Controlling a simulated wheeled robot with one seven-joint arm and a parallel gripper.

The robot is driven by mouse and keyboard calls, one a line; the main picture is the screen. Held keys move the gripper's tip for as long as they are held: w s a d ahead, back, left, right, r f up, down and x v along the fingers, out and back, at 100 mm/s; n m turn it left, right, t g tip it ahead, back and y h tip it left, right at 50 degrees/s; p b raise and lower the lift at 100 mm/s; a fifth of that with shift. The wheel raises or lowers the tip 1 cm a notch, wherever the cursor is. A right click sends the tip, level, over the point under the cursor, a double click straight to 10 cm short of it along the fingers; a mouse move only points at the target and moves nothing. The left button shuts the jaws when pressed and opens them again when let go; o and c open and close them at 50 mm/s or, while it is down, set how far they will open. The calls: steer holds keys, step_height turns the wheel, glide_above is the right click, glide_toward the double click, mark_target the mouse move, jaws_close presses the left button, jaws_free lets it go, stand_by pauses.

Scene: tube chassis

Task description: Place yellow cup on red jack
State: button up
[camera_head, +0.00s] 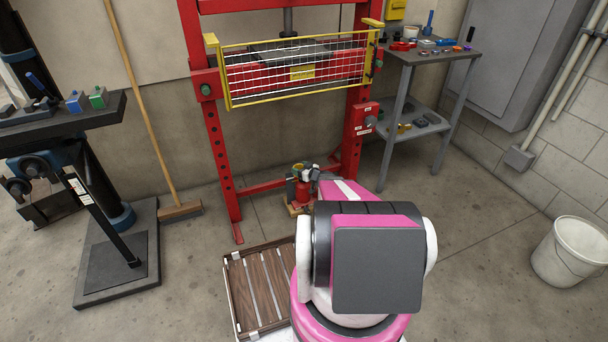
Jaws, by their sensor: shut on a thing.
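The red jack (303,192) stands low on the floor within the red press frame, on a small wooden base. My arm reaches toward it from the front right. My gripper (301,172) is at the top of the jack, small and partly hidden by my own arm. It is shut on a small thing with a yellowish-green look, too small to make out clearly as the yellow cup. I cannot tell whether that thing touches the jack.
The red press frame (222,150) rises around the jack, with a yellow mesh guard (300,72) above. A wooden slatted crate (244,285) lies in front. A grey side table (425,52) stands right, a broom (181,210) left, and a white bucket (568,252) far right.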

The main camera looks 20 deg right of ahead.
steer(key=w+d+f, duration=0.1)
steer(key=w, duration=0.1)
steer(key=w+d+f, duration=0.1)
steer(key=d+f, duration=0.1)
steer(key=shift+w+d, duration=0.2)
steer(key=shift+w, duration=0.15)
steer(key=shift+f, duration=2)
steer(key=shift+s, duration=0.1)
steer(key=o, duration=1.2)
steer(key=shift+c, duration=0.2)
